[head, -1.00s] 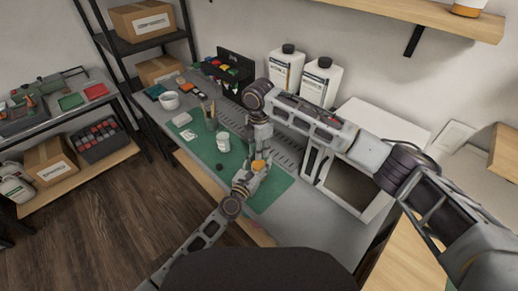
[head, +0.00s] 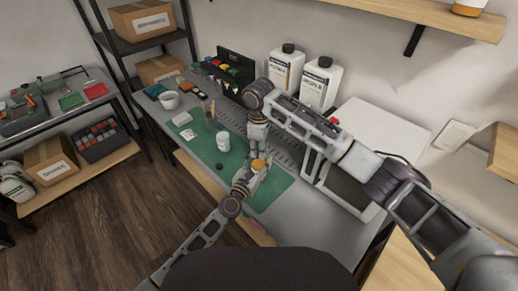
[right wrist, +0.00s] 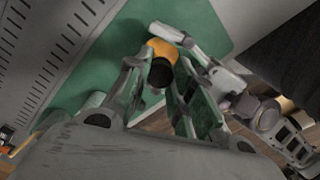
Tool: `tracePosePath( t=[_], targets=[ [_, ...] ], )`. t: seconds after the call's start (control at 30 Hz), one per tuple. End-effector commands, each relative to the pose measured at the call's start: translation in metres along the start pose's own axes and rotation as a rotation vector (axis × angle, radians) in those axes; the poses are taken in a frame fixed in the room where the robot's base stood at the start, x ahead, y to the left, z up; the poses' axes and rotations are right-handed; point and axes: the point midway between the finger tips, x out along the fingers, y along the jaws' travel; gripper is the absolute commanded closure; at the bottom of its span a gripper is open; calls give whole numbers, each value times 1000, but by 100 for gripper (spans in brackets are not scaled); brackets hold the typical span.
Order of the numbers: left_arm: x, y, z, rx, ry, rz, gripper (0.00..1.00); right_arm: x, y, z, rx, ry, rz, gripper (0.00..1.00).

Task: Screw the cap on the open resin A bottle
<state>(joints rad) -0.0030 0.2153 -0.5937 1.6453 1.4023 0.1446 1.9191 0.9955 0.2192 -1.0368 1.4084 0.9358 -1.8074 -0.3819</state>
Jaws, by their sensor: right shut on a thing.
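In the right wrist view a round black cap (right wrist: 161,73) sits between the fingers of my right gripper (right wrist: 158,84), which is shut on it. An orange bottle (right wrist: 161,49) is right behind the cap, partly hidden; whether the cap touches its neck I cannot tell. In the head view the orange bottle (head: 258,163) is a small patch under my right gripper (head: 257,152). My left gripper (head: 248,175) is at the bottle from the near side. One of its fingers (right wrist: 174,38) lies beside the bottle in the wrist view; its grip is partly hidden.
A white jar (head: 223,141) and a small dark round piece (head: 219,167) are on the green mat (head: 271,190) left of my grippers. Two large white bottles (head: 286,70) stand behind my right arm. A white box-shaped unit (head: 378,130) stands to the right.

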Motion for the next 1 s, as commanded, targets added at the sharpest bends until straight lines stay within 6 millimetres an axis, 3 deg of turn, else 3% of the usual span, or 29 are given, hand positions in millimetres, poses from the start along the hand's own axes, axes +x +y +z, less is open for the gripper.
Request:
tracePosePath(
  t=[1.0],
  targets=[
    [0, 0, 0, 0, 1, -1, 100, 0, 0, -1, 923, 2, 0, 84]
  ],
)
